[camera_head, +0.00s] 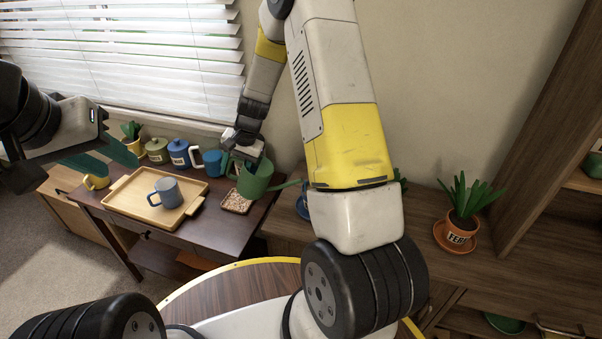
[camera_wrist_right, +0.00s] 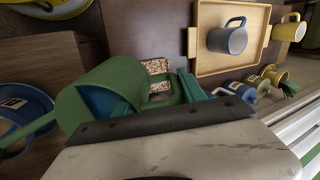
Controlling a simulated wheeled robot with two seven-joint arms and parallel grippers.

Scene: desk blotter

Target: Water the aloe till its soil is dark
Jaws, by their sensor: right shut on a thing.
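My right gripper (camera_head: 246,158) is shut on a green watering can (camera_head: 256,182), above the right end of the dark desk. In the right wrist view the can (camera_wrist_right: 120,72) shows a blue inside, its spout pointing lower left; the gripper's teal fingers (camera_wrist_right: 192,88) are at its handle side. A spiky green plant (camera_head: 468,196), which looks like an aloe, stands in a labelled terracotta pot (camera_head: 458,236) on the right counter. Its soil is too small to judge. The can is well left of it. My left gripper (camera_head: 122,166) is empty and open, left of the wooden tray.
A wooden tray (camera_head: 118,204) holds a blue-grey mug (camera_head: 168,192). Canisters (camera_head: 179,155), a yellow mug (camera_head: 96,182) and another potted plant (camera_head: 131,130) stand around it. A pebble-filled dish (camera_head: 236,202) lies below the can. My right arm hides part of the counter.

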